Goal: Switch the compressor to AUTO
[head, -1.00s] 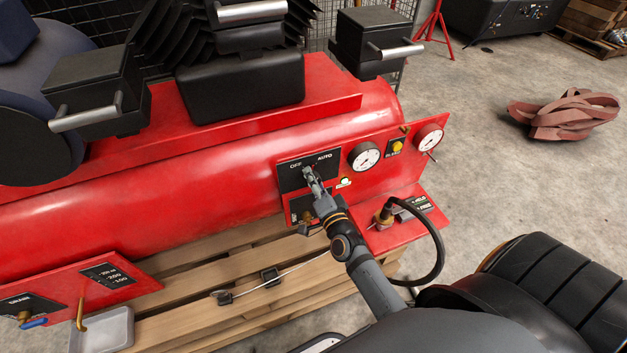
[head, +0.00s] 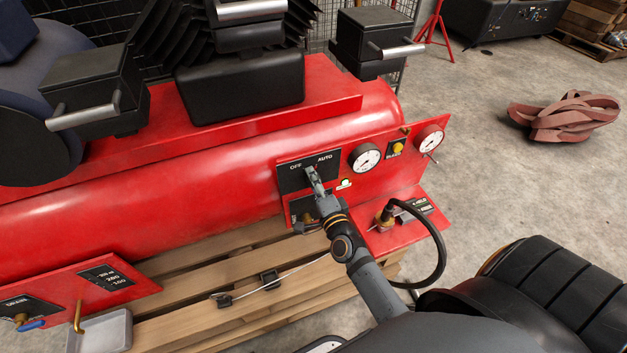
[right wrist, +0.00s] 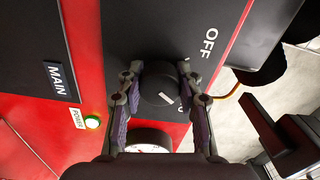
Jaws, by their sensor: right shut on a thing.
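The black switch panel (head: 294,177) with OFF and AUTO printed along its top is on the red compressor (head: 230,160). My right gripper (head: 313,174) reaches its selector knob. In the right wrist view, my right gripper's fingers (right wrist: 160,95) are shut on the round black knob (right wrist: 155,75), one on each side. A white mark on the knob points to the lower right, toward the AUTO side. The OFF label (right wrist: 209,42) is clear there, while a finger hides most of AUTO. In the head view the gripper covers the knob. My left gripper is not in view.
A lit POWER lamp (right wrist: 92,122) is close to the fingers. A black hose (head: 436,245) curves beside my right arm. The compressor stands on a wooden pallet (head: 200,325).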

